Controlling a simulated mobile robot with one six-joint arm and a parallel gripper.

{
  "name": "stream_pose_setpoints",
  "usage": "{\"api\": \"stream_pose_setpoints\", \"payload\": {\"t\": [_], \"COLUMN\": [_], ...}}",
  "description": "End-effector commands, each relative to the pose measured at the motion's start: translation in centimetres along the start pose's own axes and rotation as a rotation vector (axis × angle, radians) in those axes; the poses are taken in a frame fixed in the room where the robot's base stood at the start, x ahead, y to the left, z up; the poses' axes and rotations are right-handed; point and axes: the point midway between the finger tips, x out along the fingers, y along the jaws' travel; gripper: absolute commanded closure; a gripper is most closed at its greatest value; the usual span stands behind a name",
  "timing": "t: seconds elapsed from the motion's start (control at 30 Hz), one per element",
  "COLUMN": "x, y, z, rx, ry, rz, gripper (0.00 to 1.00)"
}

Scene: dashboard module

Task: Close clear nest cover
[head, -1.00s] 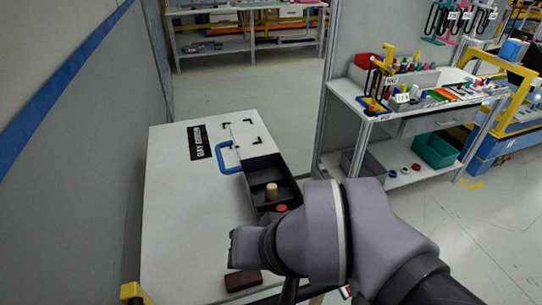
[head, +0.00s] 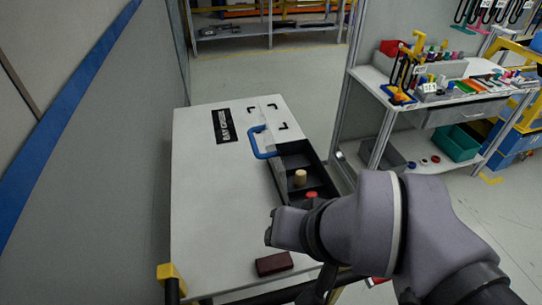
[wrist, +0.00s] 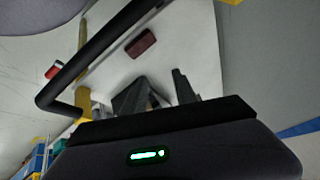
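A blue handle (head: 262,143) stands at the left side of a black divided tray (head: 330,183) on the white table. It is at the tray's far end, beside a pale panel with black corner marks; I cannot make out the clear cover's sheet or its exact angle. A wooden cylinder (head: 300,178) and a red-topped piece (head: 311,196) show in the tray, so its near compartments look uncovered. My arm hides the tray's near end. In the wrist view my gripper (wrist: 160,88) has its two dark fingers apart with nothing between them, away from the handle.
A dark red block (head: 274,264) lies near the white table's (head: 215,200) front edge; it also shows in the wrist view (wrist: 141,43). A black label plate (head: 225,126) lies left of the panel. A parts bench (head: 425,105) stands at the right.

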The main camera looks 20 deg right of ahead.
Motion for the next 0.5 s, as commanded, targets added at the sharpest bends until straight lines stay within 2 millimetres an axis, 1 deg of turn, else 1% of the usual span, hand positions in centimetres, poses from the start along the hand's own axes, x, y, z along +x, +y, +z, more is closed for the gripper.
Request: {"api": "stream_pose_setpoints", "payload": {"t": [0.03,0.07,0.1,0.13,0.17,0.2,0.27,0.3,0.37,0.4,0.5], "x": [-0.3,-0.8,-1.7,-2.6,-3.4,-4.3,-4.7,-4.4,-3.2,-2.2,0.4], "y": [-0.2,-0.7,-1.6,-2.6,-3.7,-5.5,-8.1,-9.6,-11.5,-12.5,-14.2], "z": [-0.4,-1.0,-2.4,-3.9,-5.7,-8.3,-12.2,-14.4,-17.0,-18.3,-20.1], "rx": [-0.018,-0.052,-0.132,-0.222,-0.334,-0.508,-0.795,-0.98,-1.239,-1.392,-1.683], "ry": [-0.005,-0.015,-0.041,-0.067,-0.101,-0.154,-0.243,-0.301,-0.383,-0.432,-0.523], "rz": [0.002,0.006,0.014,0.021,0.028,0.031,0.021,0.003,-0.036,-0.069,-0.15], "gripper": [0.77,0.83,0.91,0.97,1.0,1.0,1.0,1.0,1.0,1.0,1.0]}}
